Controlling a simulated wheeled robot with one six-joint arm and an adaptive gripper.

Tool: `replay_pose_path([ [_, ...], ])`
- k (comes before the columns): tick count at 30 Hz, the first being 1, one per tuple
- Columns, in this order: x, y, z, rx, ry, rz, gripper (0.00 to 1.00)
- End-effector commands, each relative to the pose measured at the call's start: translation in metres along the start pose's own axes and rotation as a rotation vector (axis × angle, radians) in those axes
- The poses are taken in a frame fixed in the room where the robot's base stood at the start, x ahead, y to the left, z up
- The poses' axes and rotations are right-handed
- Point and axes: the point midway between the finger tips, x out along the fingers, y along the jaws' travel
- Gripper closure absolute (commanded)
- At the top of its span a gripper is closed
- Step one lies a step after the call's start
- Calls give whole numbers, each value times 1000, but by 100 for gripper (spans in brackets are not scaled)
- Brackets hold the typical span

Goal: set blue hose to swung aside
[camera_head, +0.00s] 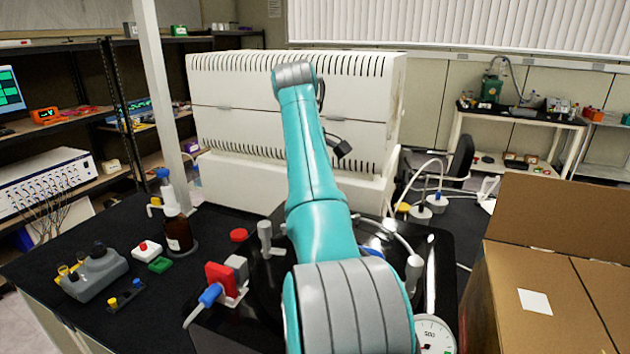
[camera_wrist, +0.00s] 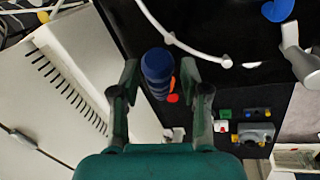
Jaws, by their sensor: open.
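In the wrist view a dark blue ribbed cylinder (camera_wrist: 157,66), which looks like the blue hose, stands between the two fingers of my gripper (camera_wrist: 159,78). The fingers are apart, one on each side of it; I cannot tell whether either touches it. Its lower end and mount are hidden. In the head view my arm hides the gripper and this cylinder. A blue piece (camera_head: 371,251) shows just right of my arm there, partly hidden.
The cream freeze dryer cabinet (camera_head: 230,95) stands behind. A red block with a blue handle (camera_head: 210,294) is left of my arm. A brown bottle (camera_head: 178,232) and grey device (camera_head: 93,275) stand further left. A pale tube (camera_wrist: 170,39) curves nearby. A cardboard box (camera_head: 545,290) blocks the right.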

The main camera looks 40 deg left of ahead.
Motion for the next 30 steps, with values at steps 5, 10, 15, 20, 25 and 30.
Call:
replay_pose_path([
  [5,0,0,0,0,0,0,70],
  [10,0,0,0,0,0,0,100],
  [15,0,0,0,0,0,0,100],
  [20,-1,-2,-1,12,-3,0,100],
  [25,-2,-8,-2,64,-17,1,100],
  [30,-5,-18,-6,168,-43,0,100],
])
